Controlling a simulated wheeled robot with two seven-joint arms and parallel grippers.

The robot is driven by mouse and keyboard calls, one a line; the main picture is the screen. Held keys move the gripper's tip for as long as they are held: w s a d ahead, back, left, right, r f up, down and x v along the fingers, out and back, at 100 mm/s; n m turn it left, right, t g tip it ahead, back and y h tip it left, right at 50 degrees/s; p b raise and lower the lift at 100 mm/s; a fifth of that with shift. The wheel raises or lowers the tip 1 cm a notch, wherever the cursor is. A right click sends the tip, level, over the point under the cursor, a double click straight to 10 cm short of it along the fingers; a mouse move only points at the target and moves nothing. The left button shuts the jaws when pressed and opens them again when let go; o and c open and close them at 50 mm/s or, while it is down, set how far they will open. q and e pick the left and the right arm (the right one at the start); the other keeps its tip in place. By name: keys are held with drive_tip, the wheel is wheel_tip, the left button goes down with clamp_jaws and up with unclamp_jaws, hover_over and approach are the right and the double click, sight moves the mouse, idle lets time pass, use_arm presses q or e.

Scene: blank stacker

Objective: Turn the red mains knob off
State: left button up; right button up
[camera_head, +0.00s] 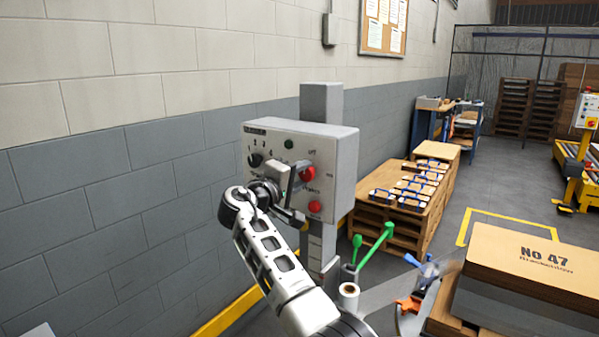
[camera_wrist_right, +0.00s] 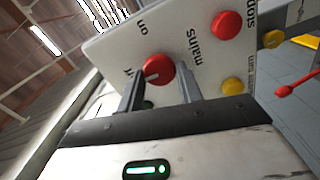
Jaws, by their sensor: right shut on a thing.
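The red mains knob (camera_head: 308,174) is on the front of a grey control box (camera_head: 345,165). My right gripper (camera_head: 298,180) is at the panel. Its two fingers (camera_wrist_right: 160,86) are shut on the knob, one on each side; the fingers hide part of the knob's lower edge and nearby lettering. My left gripper is not in view.
A red stop button (camera_head: 315,207) is below the knob; it also shows in the wrist view (camera_wrist_right: 227,25). A dark selector (camera_head: 255,160) is at the panel's left. Green-handled levers (camera_head: 375,245) stand below the box. A carton (camera_head: 530,265) is at right.

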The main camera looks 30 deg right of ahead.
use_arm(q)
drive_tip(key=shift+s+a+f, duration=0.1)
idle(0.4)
use_arm(e)
drive_tip(key=o, duration=1)
use_arm(q)
drive_tip(key=b, duration=0.1)
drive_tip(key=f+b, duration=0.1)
drive_tip(key=b, duration=0.1)
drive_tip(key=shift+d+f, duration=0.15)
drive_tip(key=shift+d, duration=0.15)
use_arm(e)
drive_tip(key=v, duration=1.6)
